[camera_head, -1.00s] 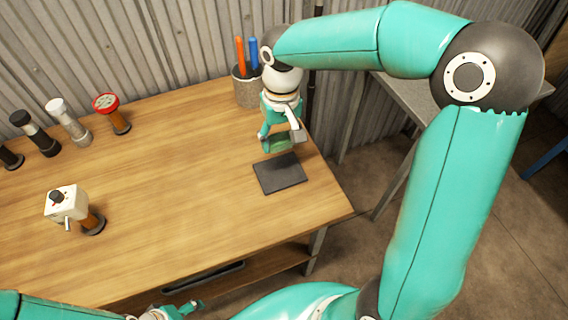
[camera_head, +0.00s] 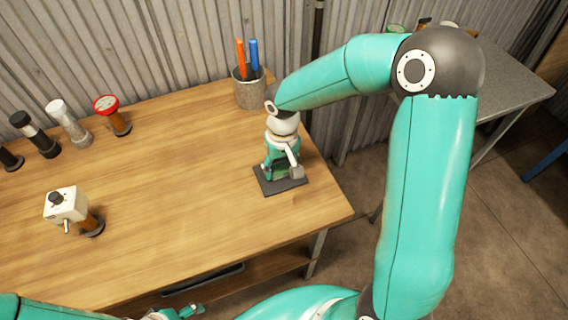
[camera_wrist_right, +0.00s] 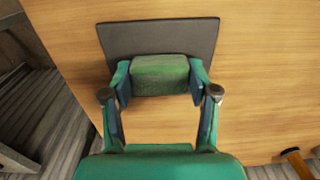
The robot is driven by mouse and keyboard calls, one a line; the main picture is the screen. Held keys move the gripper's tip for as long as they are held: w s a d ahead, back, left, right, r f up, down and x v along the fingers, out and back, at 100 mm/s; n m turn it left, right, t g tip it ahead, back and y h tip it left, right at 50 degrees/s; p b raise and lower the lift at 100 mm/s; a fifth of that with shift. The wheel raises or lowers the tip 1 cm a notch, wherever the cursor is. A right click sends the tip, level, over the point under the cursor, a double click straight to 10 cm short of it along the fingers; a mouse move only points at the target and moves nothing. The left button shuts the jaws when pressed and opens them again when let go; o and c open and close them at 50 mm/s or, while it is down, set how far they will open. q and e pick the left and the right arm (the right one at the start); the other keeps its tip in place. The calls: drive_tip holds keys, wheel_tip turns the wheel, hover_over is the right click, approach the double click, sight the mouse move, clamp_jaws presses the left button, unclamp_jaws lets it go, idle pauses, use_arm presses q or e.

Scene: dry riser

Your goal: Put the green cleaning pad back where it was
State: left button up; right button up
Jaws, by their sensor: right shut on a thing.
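The green cleaning pad (camera_wrist_right: 160,75) is a small green block. My right gripper (camera_head: 282,174) is shut on it, with one finger on each side in the right wrist view (camera_wrist_right: 160,80). The pad is over the dark flat mat (camera_wrist_right: 210,32) on the table; I cannot tell whether it touches the mat. In the head view the mat (camera_head: 262,187) shows around the gripper, and the pad is mostly hidden by the fingers. My left gripper (camera_head: 188,311) is at the bottom edge of the head view, partly cut off, and its jaws are unclear.
A grey cup (camera_head: 250,92) with orange and blue sticks stands behind my right gripper. Several cylindrical fittings, one with a red top (camera_head: 107,104), stand at the back left. A white boxy device (camera_head: 66,205) is at the front left. The table's middle (camera_head: 170,180) is clear.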

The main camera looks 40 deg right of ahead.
sight(282, 167)
drive_tip(key=shift+f, duration=0.1)
drive_tip(key=o, duration=1)
drive_tip(key=shift+o, duration=0.2)
drive_tip(key=shift+r, duration=0.25)
wheel_tip(282, 167, up, 12)
drive_tip(key=shift+d+p, duration=0.2)
drive_tip(key=shift+p, duration=0.1)
drive_tip(key=shift+f, duration=0.15)
